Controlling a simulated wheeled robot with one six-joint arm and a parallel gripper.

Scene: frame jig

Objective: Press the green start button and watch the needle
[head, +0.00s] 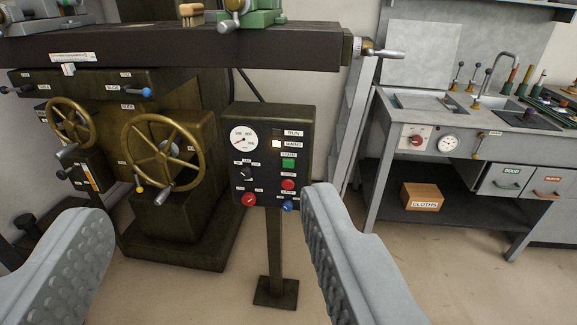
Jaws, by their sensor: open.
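The green start button (288,163) sits on a dark control box (262,185) on a post, in the middle of the head view. A round white gauge (243,138) is at the box's upper left. Its needle is too small to read surely. A red button (288,184) is just below the green one, and a blue knob (287,205) is below that. My gripper (205,235) is open and empty in the foreground. Its two grey fingers stand apart at the lower left and lower middle, and neither appears to touch the box.
A dark machine with two brass handwheels (165,150) stands left of the box. Its long table (180,45) reaches out above the box, with a crank handle (383,52) at its right end. A grey sink bench (480,125) stands at right. Floor in front is clear.

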